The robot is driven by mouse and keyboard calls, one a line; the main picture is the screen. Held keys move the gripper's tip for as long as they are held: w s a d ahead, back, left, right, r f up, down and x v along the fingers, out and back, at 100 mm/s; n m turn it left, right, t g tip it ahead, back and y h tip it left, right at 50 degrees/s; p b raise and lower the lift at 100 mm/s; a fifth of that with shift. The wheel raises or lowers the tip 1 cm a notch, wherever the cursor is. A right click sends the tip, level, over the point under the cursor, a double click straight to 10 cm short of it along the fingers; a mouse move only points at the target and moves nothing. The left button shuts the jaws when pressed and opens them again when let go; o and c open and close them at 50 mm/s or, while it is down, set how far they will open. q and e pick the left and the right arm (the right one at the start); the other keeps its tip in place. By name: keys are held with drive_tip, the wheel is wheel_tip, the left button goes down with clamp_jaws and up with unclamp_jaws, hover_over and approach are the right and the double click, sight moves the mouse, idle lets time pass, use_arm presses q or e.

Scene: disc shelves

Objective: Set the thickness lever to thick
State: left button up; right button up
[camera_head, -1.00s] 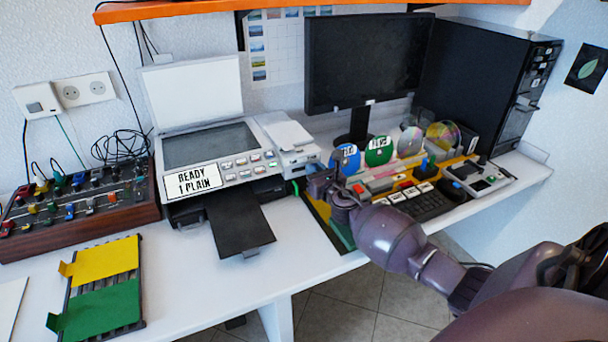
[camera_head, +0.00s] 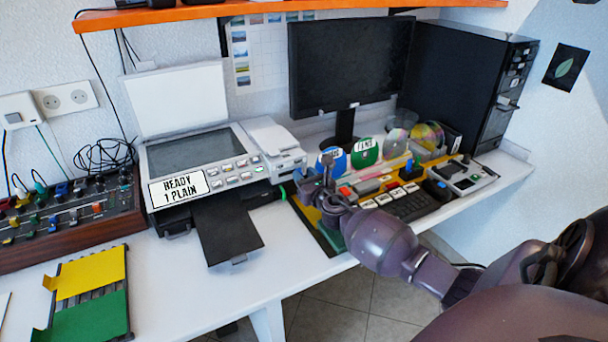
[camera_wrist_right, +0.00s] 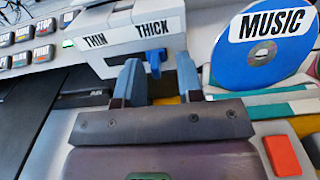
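The blue thickness lever (camera_wrist_right: 152,57) sticks out of the side of the printer (camera_head: 205,165), below a white label reading THIN and THICK. It sits under the word THICK, at the right part of its slot. My right gripper (camera_wrist_right: 158,78) is open in the wrist view, its two blue-grey fingers apart. The lever shows just beyond the gap between the fingertips; I cannot tell whether either finger touches it. In the head view my right gripper (camera_head: 312,182) is beside the printer's right end, and the lever is too small to make out.
The printer's display (camera_head: 177,187) reads READY 1 PLAIN. Its black output tray (camera_head: 228,230) juts forward. A blue MUSIC disc (camera_wrist_right: 262,55) stands right of the lever in the wrist view. A keyboard (camera_head: 412,203) and a red block (camera_wrist_right: 283,155) are close by.

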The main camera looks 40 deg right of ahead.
drive_tip(key=p+v, duration=0.1)
drive_tip(key=v, duration=0.8)
drive_tip(key=shift+s, duration=0.45)
